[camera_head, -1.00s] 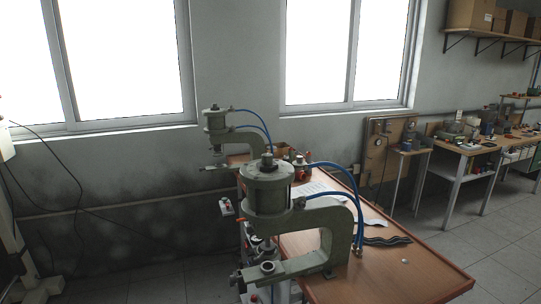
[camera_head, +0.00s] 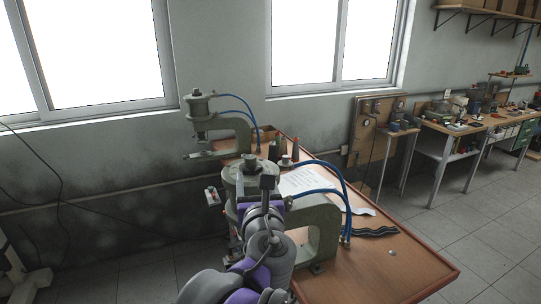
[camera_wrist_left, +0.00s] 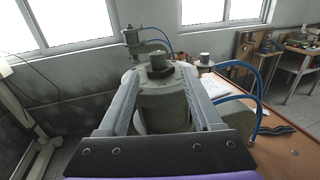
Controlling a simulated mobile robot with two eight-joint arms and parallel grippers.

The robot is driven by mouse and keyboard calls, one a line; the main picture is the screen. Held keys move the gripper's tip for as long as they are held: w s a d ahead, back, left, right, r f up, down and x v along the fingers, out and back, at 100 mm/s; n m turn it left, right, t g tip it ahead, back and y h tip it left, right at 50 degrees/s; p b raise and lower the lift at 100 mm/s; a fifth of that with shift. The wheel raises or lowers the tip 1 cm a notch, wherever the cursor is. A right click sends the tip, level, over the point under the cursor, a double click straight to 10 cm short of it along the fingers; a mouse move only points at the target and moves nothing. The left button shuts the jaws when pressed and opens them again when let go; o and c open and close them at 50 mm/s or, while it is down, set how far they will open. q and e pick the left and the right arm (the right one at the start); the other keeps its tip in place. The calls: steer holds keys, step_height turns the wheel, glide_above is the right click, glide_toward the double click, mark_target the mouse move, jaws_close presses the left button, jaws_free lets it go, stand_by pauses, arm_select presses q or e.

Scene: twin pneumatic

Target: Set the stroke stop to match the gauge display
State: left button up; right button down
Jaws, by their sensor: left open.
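The near pneumatic press (camera_head: 322,222) is grey-green, with an upright cylinder partly hidden behind my arm. In the left wrist view its cylinder (camera_wrist_left: 165,108) carries a dark knob (camera_wrist_left: 157,62) on top, which looks like the stroke stop. My left gripper (camera_head: 250,180) is open at the cylinder's top. In the wrist view its two fingers (camera_wrist_left: 160,72) stand on either side of the cylinder's upper part; I cannot tell whether they touch it. The far twin press (camera_head: 236,128) stands behind. I cannot make out a gauge display reading. My right gripper is not in view.
A wall-side board (camera_head: 364,128) with round fittings and side benches stand at the right.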

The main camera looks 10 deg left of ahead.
mark_target(251, 162)
arm_select(q)
steer(key=p+x, duration=0.1)
steer(key=x, duration=0.9)
steer(key=shift+a, duration=0.25)
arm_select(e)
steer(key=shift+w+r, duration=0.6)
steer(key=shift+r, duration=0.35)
arm_select(q)
jaws_close()
